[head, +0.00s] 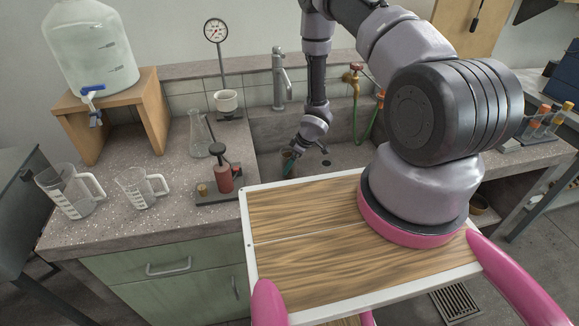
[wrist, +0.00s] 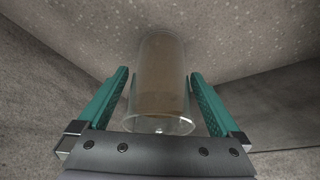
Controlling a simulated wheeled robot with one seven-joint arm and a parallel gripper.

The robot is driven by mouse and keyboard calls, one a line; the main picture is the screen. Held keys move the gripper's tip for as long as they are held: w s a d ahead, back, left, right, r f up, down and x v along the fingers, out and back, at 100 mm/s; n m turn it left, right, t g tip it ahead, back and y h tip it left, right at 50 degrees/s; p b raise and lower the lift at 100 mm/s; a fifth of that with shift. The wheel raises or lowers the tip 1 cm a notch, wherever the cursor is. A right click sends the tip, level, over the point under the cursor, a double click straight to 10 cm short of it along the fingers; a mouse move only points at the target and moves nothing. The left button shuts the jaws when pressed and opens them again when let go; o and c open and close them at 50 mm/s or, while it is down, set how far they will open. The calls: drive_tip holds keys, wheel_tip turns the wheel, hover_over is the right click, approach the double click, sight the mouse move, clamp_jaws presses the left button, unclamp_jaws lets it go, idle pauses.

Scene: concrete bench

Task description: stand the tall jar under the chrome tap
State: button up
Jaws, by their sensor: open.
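The tall jar (wrist: 160,80) is a clear glass cylinder with a brownish look through its wall. In the wrist view it stands between the two teal fingers of my gripper (wrist: 160,95), with a visible gap on each side. My gripper is open around it. In the head view my gripper (head: 303,165) reaches down into the sink, and the jar (head: 289,157) shows only in small part beside the fingers. The chrome tap (head: 280,75) rises at the back of the sink, behind and slightly left of the jar.
The stone sink (head: 350,157) has walls close around my gripper. A brass tap (head: 352,78) with a green hose stands right of my arm.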

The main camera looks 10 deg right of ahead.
drive_tip(key=d+r+m+t+h, duration=0.15)
drive_tip(key=d+r, duration=0.25)
drive_tip(key=r, duration=1)
drive_tip(key=d+r+m+t+h, duration=0.1)
drive_tip(key=d+r+m, duration=0.2)
drive_tip(key=r, duration=1.1)
drive_tip(key=d+r+m+t+h, duration=0.1)
drive_tip(key=d+r+m+h, duration=0.2)
drive_tip(key=r, duration=1.1)
drive_tip(key=s+r+m+y, duration=0.1)
drive_tip(key=s+r+m, duration=0.1)
drive_tip(key=s+r, duration=0.5)
drive_tip(key=s+r+m+y, duration=0.1)
drive_tip(key=s+r+m, duration=0.3)
drive_tip(key=r, duration=0.5)
drive_tip(key=s+a+r+y, duration=0.1)
drive_tip(key=s+a+r, duration=0.1)
drive_tip(key=s, duration=0.5)
drive_tip(key=s+a+r+m+y, duration=0.1)
drive_tip(key=s+a+r, duration=0.2)
drive_tip(key=s, duration=0.4)
drive_tip(key=shift+s+r+t, duration=0.35)
drive_tip(key=shift+r, duration=0.25)
